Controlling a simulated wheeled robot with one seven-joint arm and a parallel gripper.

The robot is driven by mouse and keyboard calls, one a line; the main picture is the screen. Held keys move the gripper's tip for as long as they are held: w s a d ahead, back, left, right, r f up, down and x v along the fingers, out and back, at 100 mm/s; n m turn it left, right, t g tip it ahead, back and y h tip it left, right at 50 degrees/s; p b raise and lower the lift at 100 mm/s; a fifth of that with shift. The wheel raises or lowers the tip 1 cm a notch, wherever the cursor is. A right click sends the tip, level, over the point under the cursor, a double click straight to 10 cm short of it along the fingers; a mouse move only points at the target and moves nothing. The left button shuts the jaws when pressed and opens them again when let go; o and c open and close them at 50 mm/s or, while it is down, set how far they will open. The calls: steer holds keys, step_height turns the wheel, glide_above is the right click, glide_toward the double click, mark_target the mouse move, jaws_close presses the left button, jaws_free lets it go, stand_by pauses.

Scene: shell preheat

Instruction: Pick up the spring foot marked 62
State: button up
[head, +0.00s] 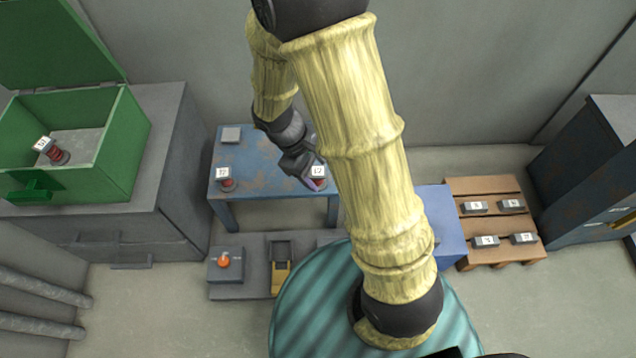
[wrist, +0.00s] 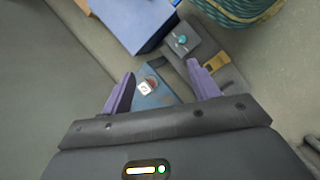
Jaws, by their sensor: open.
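Two spring feet with red bodies and white number tags stand on the blue table: a left spring foot (head: 227,184) and a right spring foot (head: 319,171). A third spring foot (head: 57,155) leans in the open green box (head: 122,140). The tags are too small for me to read surely, so I cannot tell which is 62. My gripper (head: 311,176) is at the right spring foot in the head view, partly overlapping it. In the wrist view the purple fingers (wrist: 161,88) are spread apart, with one tagged spring foot (wrist: 146,87) showing in the gap.
A grey plate (head: 231,134) lies at the back left of the blue table (head: 262,165). A grey box with an orange button (head: 224,260) and a yellow item (head: 281,278) stand in front. A pallet (head: 485,188) at right holds several tagged grey blocks.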

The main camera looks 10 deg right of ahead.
steer(key=w+a+f+n+t+h+b, duration=0.1)
steer(key=w+a+f+n+h+b, duration=0.1)
steer(key=f+n+h, duration=0.3)
steer(key=w+a+f+n+t+b, duration=0.1)
steer(key=w+a+f+n+b, duration=0.15)
steer(key=f, duration=0.55)
steer(key=n+t+h+b, duration=0.2)
steer(key=n+t+b, duration=0.2)
steer(key=n+t, duration=0.25)
glide_toward(318, 177)
steer(key=a+f, duration=0.2)
steer(key=a, duration=0.4)
steer(key=shift+s+n, duration=0.3)
steer(key=shift+n, duration=0.1)
steer(key=b+x, duration=0.4)
steer(key=x, duration=0.7)
steer(key=shift+s+d+f, duration=0.15)
steer(key=shift+d, duration=0.05)
steer(key=shift+w+d, duration=0.3)
steer(key=shift+d, duration=0.15)
